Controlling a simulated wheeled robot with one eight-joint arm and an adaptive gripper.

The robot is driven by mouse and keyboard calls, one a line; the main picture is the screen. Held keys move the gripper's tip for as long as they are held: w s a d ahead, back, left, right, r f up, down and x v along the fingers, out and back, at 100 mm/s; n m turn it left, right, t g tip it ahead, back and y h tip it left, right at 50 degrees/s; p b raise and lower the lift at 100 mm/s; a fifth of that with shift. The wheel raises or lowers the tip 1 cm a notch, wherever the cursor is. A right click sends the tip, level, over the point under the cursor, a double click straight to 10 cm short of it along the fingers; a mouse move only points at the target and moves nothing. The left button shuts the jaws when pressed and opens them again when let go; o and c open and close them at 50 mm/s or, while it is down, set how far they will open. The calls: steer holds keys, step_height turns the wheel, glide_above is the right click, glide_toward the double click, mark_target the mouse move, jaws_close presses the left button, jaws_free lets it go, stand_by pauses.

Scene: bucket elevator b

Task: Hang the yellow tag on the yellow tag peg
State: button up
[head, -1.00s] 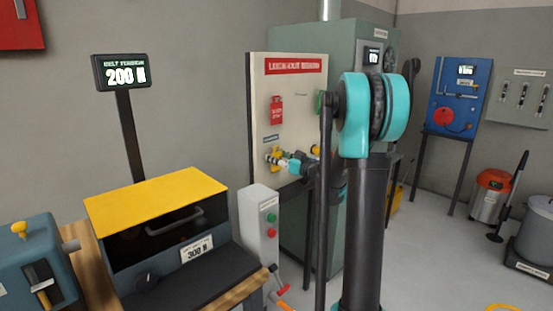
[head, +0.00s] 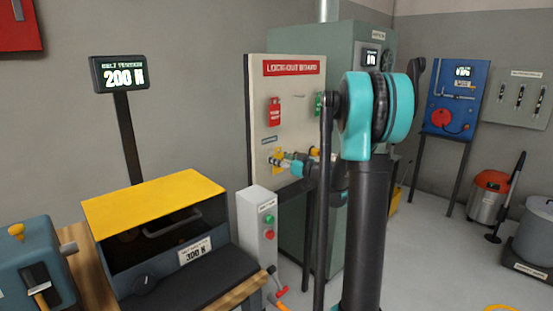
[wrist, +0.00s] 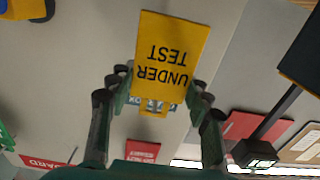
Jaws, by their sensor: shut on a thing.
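The yellow tag (wrist: 170,50), marked "UNDER TEST", shows upside down in the wrist view. My gripper (wrist: 160,82) is shut on it, with a finger on either side. In the head view the tag (head: 278,156) is small and yellow, in front of the lockout board (head: 285,110). My gripper (head: 289,164) is just to its right, partly overlapping it. I cannot make out the yellow tag peg; the tag and gripper cover that part of the board. I cannot tell whether the tag touches the board.
A red tag (head: 274,110) hangs on the board above, and a green tag (head: 318,104) is partly behind my arm. A grey button box (head: 257,228) stands below the board. A yellow-topped bench unit (head: 155,200) is at left.

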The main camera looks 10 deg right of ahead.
mark_target(279, 158)
steer(key=shift+v, duration=2.5)
steer(key=shift+s, duration=0.1)
